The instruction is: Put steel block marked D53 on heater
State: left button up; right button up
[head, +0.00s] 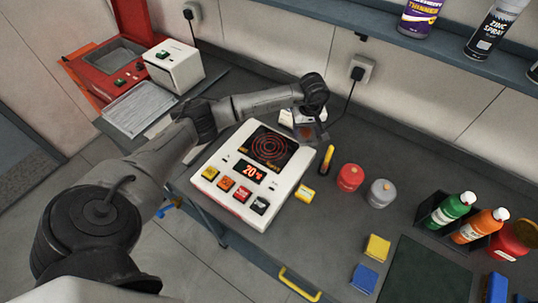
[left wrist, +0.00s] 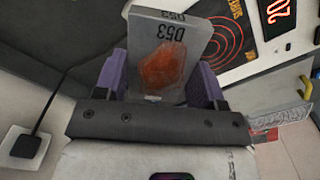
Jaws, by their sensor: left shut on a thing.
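The steel block marked D53 (left wrist: 187,38) is a grey slab with a rough orange patch, seen close up in the left wrist view. My left gripper (left wrist: 162,72) is shut on it, with a purple finger on each side. The white heater (head: 222,175) stands on the bench in the head view. Its black plate with red rings (head: 268,148) is empty, and its display reads about 20 degrees. In the head view my left gripper (head: 309,132) is just beyond the plate's right corner, where the block is hard to make out. My right gripper is not in view.
A marker (head: 326,160) and a small yellow block (head: 305,194) lie right of the heater. A red can (head: 350,177) and grey can (head: 381,193) stand farther right. A white box (head: 174,66) stands back left. A cable hangs from a wall socket (head: 361,69) behind the gripper.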

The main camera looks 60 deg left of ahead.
pick_arm(q)
jog(key=shift+w+a+f+n+b, duration=0.1)
jog(key=shift+a+f+n+b, duration=0.15)
jog(key=shift+a, duration=0.2)
jog(key=shift+w+a+f+n+b, duration=0.15)
jog(key=shift+a+f, duration=0.1)
jog(key=shift+a, duration=0.2)
jog(key=p, duration=0.2)
send_over(269, 147)
notch_tip(269, 147, down, 7)
jog(key=shift+r, duration=0.1)
jog(key=shift+d+f+p, duration=0.1)
jog(key=shift+f+p, duration=0.4)
jog(key=shift+f, duration=1.55)
jog(key=shift+f, duration=0.1)
jog(key=o, duration=1)
jog(key=shift+f, duration=0.15)
jog(key=shift+c, duration=0.2)
jog(key=o, duration=0.5)
